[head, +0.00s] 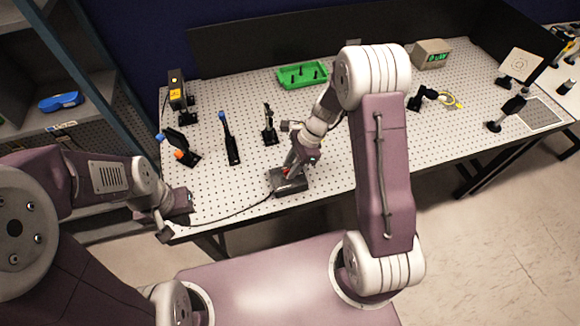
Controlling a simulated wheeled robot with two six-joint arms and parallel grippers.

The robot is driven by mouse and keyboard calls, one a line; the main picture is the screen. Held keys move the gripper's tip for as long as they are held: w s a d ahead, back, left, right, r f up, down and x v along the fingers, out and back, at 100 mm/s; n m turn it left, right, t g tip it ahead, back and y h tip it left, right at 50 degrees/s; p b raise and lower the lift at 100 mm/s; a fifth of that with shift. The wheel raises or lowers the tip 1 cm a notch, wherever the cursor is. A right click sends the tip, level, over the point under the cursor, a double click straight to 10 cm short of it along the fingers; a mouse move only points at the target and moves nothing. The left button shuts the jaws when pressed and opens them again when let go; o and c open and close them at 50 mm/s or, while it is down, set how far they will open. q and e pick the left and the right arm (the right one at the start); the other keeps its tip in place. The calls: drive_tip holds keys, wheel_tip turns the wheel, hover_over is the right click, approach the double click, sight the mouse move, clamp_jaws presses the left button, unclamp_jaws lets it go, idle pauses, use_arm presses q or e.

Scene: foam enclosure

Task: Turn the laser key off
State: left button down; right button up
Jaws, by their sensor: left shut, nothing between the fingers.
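A small dark grey box (291,187) sits near the front edge of the perforated table, with a bit of red on its top and a black cable running left from it. I take it to be the laser's key box, but the key itself is hidden or too small to make out. My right gripper (291,170) points down at the top of this box, close to the red part. I cannot see whether its fingers are open or touch anything. My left gripper (172,220) is shut and empty at the table's front left corner, apart from the box.
Black optic mounts (231,142) stand on the left half of the table (345,185). More mounts stand at the right. A shelf (75,115) is at the left.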

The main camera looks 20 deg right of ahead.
drive_tip(key=shift+a+f, duration=0.25)
drive_tip(key=shift+f, duration=0.15)
drive_tip(key=shift+d, duration=0.15)
clamp_jaws()
